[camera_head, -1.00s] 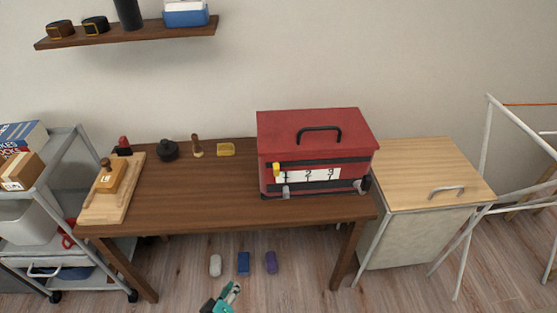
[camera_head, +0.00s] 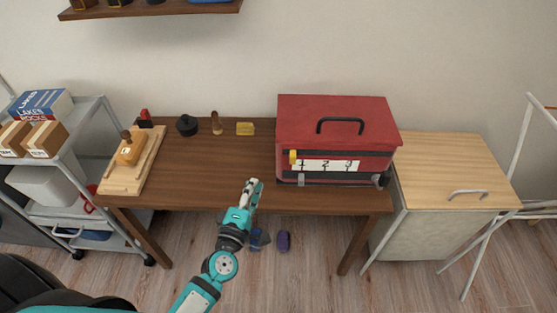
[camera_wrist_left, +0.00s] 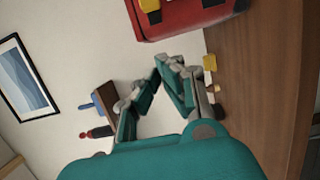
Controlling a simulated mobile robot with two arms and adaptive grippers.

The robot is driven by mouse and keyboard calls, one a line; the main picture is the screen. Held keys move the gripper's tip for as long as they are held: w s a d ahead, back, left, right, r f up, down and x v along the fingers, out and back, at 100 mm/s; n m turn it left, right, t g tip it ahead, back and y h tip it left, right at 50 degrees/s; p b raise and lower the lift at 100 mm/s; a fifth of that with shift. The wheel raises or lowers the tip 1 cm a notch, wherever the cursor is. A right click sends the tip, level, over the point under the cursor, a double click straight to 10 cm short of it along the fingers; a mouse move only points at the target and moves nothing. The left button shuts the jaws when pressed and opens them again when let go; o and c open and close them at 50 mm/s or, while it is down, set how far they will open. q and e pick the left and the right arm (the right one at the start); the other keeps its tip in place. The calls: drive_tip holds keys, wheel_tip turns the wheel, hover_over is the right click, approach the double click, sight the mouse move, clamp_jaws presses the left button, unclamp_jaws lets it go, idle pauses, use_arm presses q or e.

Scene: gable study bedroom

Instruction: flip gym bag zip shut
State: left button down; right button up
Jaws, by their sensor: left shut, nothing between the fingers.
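The red gym bag (camera_head: 335,118) is boxy, with a black handle on top, and stands at the right end of the brown table (camera_head: 205,178). Its front has a dark band with a white strip numbered 1, 2, 3. A yellow tab (camera_head: 293,157) sits at the strip's left end, near the 1. A grey piece is below it, and another is at the lower right corner. My left gripper (camera_head: 254,183) is shut and empty, to the picture's left of the bag, over the table's front edge. The left wrist view shows its fingers (camera_wrist_left: 168,66) and part of the bag (camera_wrist_left: 190,18).
A wooden board with a block (camera_head: 131,150) lies at the table's left end. A wooden-topped cabinet (camera_head: 450,165) is at the right, a grey cart (camera_head: 95,120) at the left. The table's middle is clear.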

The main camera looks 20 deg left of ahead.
sight(293, 157)
use_arm(q)
drive_tip(key=w, duration=0.3)
drive_tip(key=w+d+p, duration=0.1)
drive_tip(key=w, duration=0.3)
drive_tip(key=w+d, duration=0.1)
drive_tip(key=w, duration=0.2)
drive_tip(key=shift+w+d+p, duration=0.15)
drive_tip(key=shift+p, duration=0.2)
drive_tip(key=shift+w+d, duration=0.15)
drive_tip(key=shift+d, duration=0.5)
